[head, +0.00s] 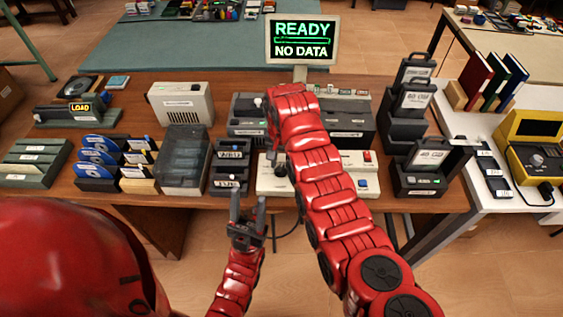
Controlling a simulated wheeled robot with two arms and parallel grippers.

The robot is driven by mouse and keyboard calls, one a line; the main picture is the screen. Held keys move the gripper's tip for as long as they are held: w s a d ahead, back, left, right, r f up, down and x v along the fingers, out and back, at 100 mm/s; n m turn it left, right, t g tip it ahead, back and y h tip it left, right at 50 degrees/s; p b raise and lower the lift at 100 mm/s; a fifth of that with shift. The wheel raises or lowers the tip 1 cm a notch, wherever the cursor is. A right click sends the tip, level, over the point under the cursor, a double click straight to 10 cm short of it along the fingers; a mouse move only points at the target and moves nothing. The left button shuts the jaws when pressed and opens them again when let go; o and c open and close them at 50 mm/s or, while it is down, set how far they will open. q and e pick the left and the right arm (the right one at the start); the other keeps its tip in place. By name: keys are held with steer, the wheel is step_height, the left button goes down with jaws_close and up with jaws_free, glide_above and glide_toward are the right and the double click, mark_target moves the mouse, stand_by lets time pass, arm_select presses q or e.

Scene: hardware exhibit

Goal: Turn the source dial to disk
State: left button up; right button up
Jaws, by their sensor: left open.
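A cream control box (268,184) sits at the front middle of the wooden table, partly hidden by my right arm. A dark round knob (281,169) shows on it beside the arm; it may be the source dial, but its marks are too small to read. My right gripper (273,150) points down just above this box, mostly hidden by its own red arm; whether it touches the knob or is open cannot be made out. My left gripper (247,212) is open and empty, in front of the table's front edge. A screen (302,39) reads "READY" and "NO DATA".
Dark drive units (347,127) stand behind the control box. A smoky clear case (184,158), blue disks (97,157) and a cream box (181,103) are at left. Dark cartridge stands (407,107) are at right. A yellow device (531,138) is on the white side table.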

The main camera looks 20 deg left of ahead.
steer(key=shift+r, duration=0.15)
steer(key=shift+w+r, duration=0.1)
steer(key=shift+r, duration=0.25)
step_height(320, 180, up, 4)
steer(key=shift+r, duration=0.15)
step_height(320, 180, up, 5)
steer(key=p, duration=0.4)
step_height(320, 180, up, 7)
glide_above(282, 165)
steer(key=shift+b, duration=0.45)
